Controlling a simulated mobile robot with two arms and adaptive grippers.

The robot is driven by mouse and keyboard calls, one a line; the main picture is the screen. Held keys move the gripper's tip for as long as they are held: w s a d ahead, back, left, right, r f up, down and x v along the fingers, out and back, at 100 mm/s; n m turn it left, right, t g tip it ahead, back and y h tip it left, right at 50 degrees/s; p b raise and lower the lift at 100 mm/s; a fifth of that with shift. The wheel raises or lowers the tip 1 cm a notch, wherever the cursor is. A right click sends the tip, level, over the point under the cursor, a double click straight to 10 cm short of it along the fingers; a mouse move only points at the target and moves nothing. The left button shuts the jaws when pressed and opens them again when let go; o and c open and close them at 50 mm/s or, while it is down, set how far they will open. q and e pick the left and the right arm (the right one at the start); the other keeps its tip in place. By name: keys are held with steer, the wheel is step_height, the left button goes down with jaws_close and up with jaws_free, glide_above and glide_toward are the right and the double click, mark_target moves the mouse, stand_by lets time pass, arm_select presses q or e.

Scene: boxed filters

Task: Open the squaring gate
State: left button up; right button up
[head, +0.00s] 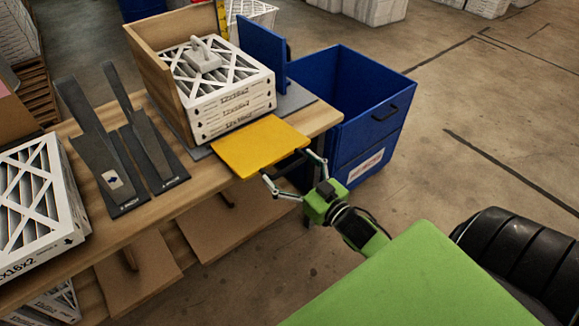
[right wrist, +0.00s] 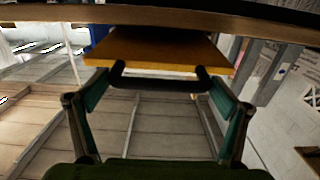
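The squaring gate (head: 262,145) is a yellow panel at the table's front edge, lying about flat and jutting outward below the filter stack. Its black handle (head: 291,163) is on the outer edge. My right gripper (head: 286,166) is at this handle with its fingers spread. In the right wrist view the yellow gate (right wrist: 160,48) is straight ahead, and the dark handle bar (right wrist: 158,84) lies between the two spread fingers (right wrist: 160,79). I cannot tell whether a finger touches the handle. My left gripper is not in view.
A stack of boxed filters (head: 235,105) stands behind the gate, beside a wooden side wall (head: 160,75) and a blue plate (head: 262,52). A blue bin (head: 372,140) stands right of the table. Two dark metal brackets (head: 142,165) and another filter (head: 70,225) are on the left.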

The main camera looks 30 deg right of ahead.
steer(key=r+p, duration=0.2)
steer(key=w+r+p, duration=0.1)
steer(key=r+p, duration=0.2)
steer(key=w+r+p, duration=0.1)
steer(key=r+p, duration=0.1)
steer(key=shift+w+r, duration=0.1)
steer(key=shift+r, duration=0.15)
steer(key=o, duration=1.3)
steer(key=shift+f, duration=0.15)
steer(key=s, duration=1.2)
steer(key=shift+d, duration=0.45)
steer(key=shift+s, duration=0.1)
